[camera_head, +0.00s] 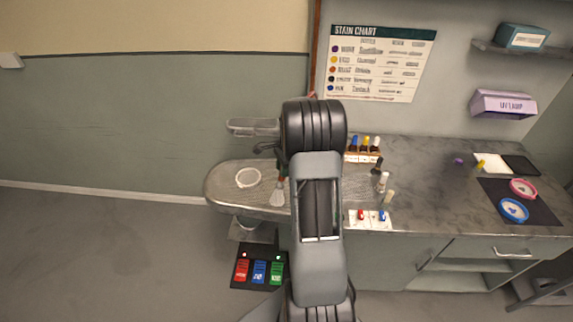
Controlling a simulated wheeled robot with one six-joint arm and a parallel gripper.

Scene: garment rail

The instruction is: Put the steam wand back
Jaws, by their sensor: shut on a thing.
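My gripper (280,157) is mostly hidden behind my own dark wrist, above the left part of the spotting table. It is shut on what looks like the steam wand (278,196), whose pale, flared head points down with a short reddish-brown part above it. The head shows over the grey tabletop, just right of a white ring (248,178). I cannot tell whether it touches the surface. The wand's upper part is hidden. I cannot make out a holder for it with certainty; a pale, see-through bracket-like part (252,127) shows left of my wrist.
The grey table (440,185) carries a rack of bottles (364,150), several small bottles, a white tray (368,219) and a dark mat (540,212) with blue and pink rings. Red, blue and green pedals (259,272) are below. Left floor is free.

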